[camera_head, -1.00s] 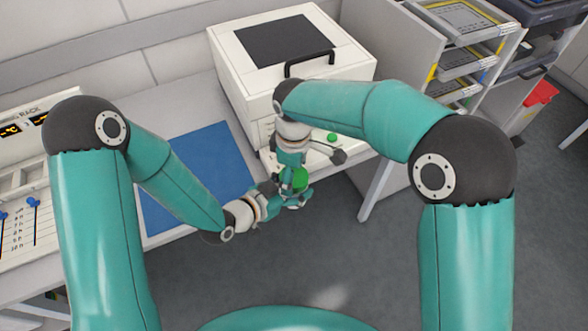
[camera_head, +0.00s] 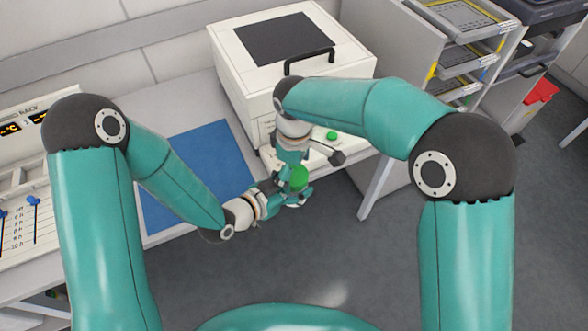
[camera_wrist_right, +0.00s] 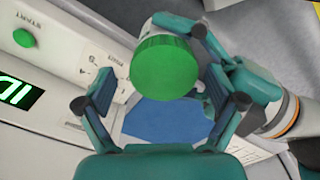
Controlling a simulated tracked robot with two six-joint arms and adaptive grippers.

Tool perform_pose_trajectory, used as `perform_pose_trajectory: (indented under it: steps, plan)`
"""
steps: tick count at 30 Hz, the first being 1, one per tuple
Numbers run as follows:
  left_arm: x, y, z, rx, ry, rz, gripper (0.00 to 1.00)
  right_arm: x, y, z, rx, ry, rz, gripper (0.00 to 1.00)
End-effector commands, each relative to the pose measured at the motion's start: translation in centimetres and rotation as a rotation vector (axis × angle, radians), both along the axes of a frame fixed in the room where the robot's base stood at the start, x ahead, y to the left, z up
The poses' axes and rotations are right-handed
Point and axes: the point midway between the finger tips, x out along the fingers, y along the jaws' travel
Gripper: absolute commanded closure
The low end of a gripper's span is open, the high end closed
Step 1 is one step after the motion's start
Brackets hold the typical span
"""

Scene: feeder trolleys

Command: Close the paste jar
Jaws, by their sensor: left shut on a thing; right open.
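The paste jar shows a green lid (camera_head: 298,178) in the head view, held in front of the white machine. In the right wrist view the round green lid (camera_wrist_right: 167,67) faces the camera, with a pale jar body (camera_wrist_right: 146,52) behind it. I cannot tell how tightly the lid sits. My left gripper (camera_head: 280,190) is shut on the jar; in the wrist view it reaches in from the right. My right gripper (camera_wrist_right: 158,88) is open, its fingers spread to either side below the lid, apart from it. In the head view the right gripper is partly hidden by its own wrist.
The white machine (camera_head: 255,85) with a black handle and a green button (camera_head: 332,136) stands close behind the grippers. A blue mat (camera_head: 200,165) lies on the bench at left. Trays on a shelf (camera_head: 465,55) and a red bin (camera_head: 541,92) are at right. The floor in front is clear.

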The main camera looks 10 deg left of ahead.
Motion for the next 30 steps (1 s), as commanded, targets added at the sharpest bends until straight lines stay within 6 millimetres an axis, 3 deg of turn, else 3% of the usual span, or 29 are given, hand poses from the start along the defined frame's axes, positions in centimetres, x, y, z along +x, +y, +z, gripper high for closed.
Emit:
perform_pose_trajectory:
  steps: [8,22,30]
  plan:
    - [0.2,0.0,0.1,-0.001,-0.003,0.001,1.0,-0.1,0.2,1.0,0.003,0.002,0.0,0.0]
    - [0.1,0.0,0.1,-0.001,-0.003,0.001,1.0,0.0,0.2,9.4,0.004,-0.001,0.0,0.0]
    - [0.1,0.0,0.1,-0.001,-0.003,0.001,1.0,0.1,0.0,11.8,0.0,0.001,0.001,0.0]
